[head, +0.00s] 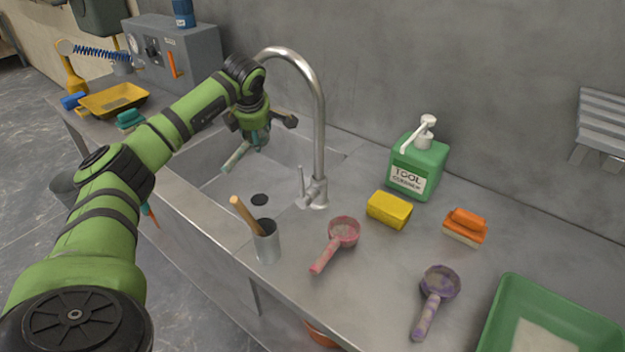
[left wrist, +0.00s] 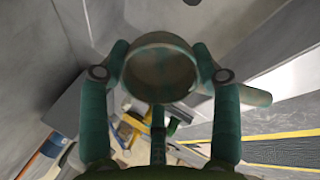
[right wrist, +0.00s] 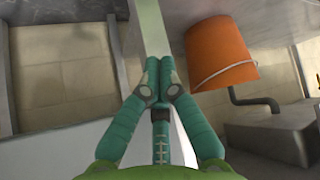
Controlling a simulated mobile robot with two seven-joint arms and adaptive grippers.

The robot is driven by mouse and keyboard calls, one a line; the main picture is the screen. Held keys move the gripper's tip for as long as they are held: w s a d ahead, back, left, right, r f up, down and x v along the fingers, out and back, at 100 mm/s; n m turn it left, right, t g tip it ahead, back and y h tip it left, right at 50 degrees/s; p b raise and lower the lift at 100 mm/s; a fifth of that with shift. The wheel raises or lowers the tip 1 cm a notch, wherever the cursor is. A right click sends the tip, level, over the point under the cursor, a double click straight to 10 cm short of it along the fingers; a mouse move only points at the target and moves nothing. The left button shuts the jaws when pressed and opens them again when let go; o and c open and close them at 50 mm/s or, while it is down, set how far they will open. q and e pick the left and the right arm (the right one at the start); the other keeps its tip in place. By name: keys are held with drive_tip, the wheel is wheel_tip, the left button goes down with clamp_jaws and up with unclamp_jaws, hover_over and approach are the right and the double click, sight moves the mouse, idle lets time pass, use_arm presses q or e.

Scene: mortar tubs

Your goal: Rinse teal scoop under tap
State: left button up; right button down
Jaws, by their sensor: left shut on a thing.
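The teal scoop (left wrist: 160,70) is held in my left gripper (left wrist: 158,75), its round cup between the two fingers in the left wrist view. Its handle (head: 237,157) slants down over the sink basin (head: 215,190) in the head view; the fingers hide most of the cup there. The steel tap (head: 320,120) arches up beside my left gripper, and my wrist hides the end of its spout. The tap lever (head: 303,185) stands at its base. No water stream shows. My right gripper (right wrist: 158,75) is shut with its fingertips together, seen only in the right wrist view.
On the counter right of the sink are a metal cup with a wooden handle (head: 267,242), a pink scoop (head: 343,232), a purple scoop (head: 439,283), a yellow sponge (head: 389,209), an orange brush (head: 466,224), a green soap bottle (head: 418,165) and a green tub (head: 560,320). An orange bucket (right wrist: 220,52) is near my right gripper.

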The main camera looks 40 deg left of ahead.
drive_tip(key=w+a+r+n+g+y, duration=0.1)
drive_tip(key=a+r+n+y, duration=0.75)
drive_tip(key=a+r, duration=1.15)
drive_tip(key=s+a+r+n+g+y, duration=0.6)
drive_tip(key=s+a+r+n+g, duration=0.45)
drive_tip(key=r, duration=0.35)
wheel_tip(320, 180, up, 11)
drive_tip(key=n+g+h, duration=0.7)
drive_tip(key=n, duration=0.8)
drive_tip(key=w+n+t, duration=0.1)
drive_tip(key=w+t, duration=0.1)
drive_tip(key=w, duration=0.3)
drive_tip(key=w+r+n+t, duration=0.1)
drive_tip(key=w+t, duration=0.2)
drive_tip(key=w, duration=0.3)
drive_tip(key=w+r+n+t+y, duration=0.1)
drive_tip(key=w+t, duration=0.2)
drive_tip(key=w, duration=0.2)
drive_tip(key=shift+w+a+t, duration=0.2)
drive_tip(key=shift+w+t, duration=0.05)
drive_tip(key=w+d+r+n+t, duration=0.2)
drive_tip(key=w+r+t, duration=0.15)
drive_tip(key=w, duration=0.45)
drive_tip(key=n+t+y, duration=0.1)
drive_tip(key=n+t, duration=0.2)
approach(302, 185)
drive_tip(key=w+a, duration=0.2)
drive_tip(key=a, duration=0.3)
drive_tip(key=shift+a+f, duration=0.2)
drive_tip(key=shift+a, duration=0.2)
